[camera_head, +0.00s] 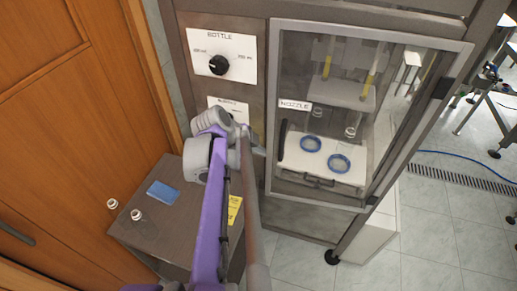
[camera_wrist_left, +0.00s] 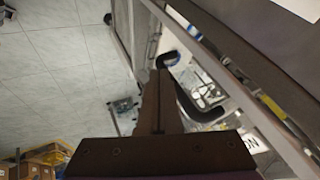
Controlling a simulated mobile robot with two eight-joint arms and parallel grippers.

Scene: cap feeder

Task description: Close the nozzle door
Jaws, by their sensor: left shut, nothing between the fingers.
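The nozzle door (camera_head: 369,33) is a grey-framed clear panel on the front of the machine, with a "NOZZLE" label (camera_head: 295,105) at its left side. It stands across its opening, closed or nearly so; I cannot tell if it is fully flush. Its black handle (camera_head: 282,140) is upright at the left edge and also shows in the left wrist view (camera_wrist_left: 205,114). My left gripper (camera_head: 260,151) is just left of the handle, near the door's left edge. In the left wrist view its fingers (camera_wrist_left: 160,74) are together and empty. Contact with the door is unclear. My right gripper is out of view.
Behind the door are blue rings (camera_head: 340,163) on a white tray. Left of it are a bottle dial panel (camera_head: 221,55) and a brown table (camera_head: 180,217) with a blue item (camera_head: 162,194) and small white caps (camera_head: 136,214). Open tiled floor (camera_head: 435,225) lies right.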

